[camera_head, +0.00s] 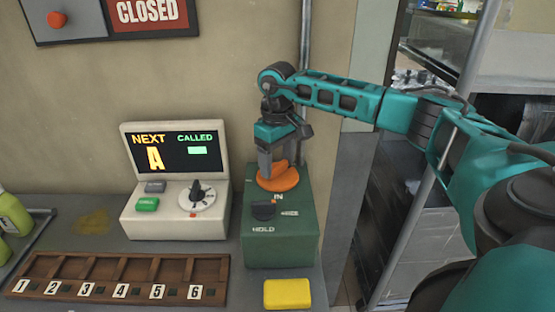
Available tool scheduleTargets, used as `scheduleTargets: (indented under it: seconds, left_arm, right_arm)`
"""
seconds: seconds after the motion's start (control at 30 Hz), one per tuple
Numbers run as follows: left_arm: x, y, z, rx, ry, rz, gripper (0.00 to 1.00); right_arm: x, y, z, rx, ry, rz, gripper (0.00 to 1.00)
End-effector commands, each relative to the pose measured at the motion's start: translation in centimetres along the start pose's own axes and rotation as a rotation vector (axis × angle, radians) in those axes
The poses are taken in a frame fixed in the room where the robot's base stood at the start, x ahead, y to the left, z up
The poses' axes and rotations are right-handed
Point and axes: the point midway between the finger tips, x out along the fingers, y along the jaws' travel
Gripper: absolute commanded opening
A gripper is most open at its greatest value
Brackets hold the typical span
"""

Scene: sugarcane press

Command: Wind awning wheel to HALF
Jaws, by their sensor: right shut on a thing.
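The orange awning wheel (284,181) sits on top of a green box (282,245). My right gripper (271,172) comes down on the wheel from above, shut on its left part, and its fingers hide some of it. The box shows the word IN just below the wheel and HOLD lower down. A dark knob (263,211) sits between these words. A small pale marking (290,213) to the right of the knob is too small to read. My left gripper is not in view.
A white console (168,217) with a NEXT/CALLED screen and a dial stands left of the box. A wooden numbered rack (118,268) lies in front of it. A yellow block (287,293) lies before the box. A vertical pipe (304,40) runs behind my right gripper.

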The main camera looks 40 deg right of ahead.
Motion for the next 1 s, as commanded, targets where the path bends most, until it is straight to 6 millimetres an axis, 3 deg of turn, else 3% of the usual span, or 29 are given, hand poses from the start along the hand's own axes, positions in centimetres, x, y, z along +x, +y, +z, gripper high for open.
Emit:
scheduleTargets:
  seconds: [0.17,0.2,0.43,0.77,1.0]
  left_arm:
    - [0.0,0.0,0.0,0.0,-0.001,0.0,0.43]
    - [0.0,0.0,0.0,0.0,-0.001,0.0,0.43]
    - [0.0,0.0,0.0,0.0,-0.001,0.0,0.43]
    - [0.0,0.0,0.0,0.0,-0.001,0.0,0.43]
    - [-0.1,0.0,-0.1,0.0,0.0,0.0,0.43]
  right_arm:
    - [-0.1,0.0,-0.1,0.002,0.003,-0.001,0.4]
    - [-0.1,0.0,-0.1,0.002,0.003,-0.001,0.74]
    - [-0.1,0.0,0.0,0.002,0.002,0.0,0.96]
    - [-0.7,0.0,-0.1,0.002,0.003,0.0,0.96]
    - [-5.1,0.0,-0.1,0.002,0.008,0.0,0.96]
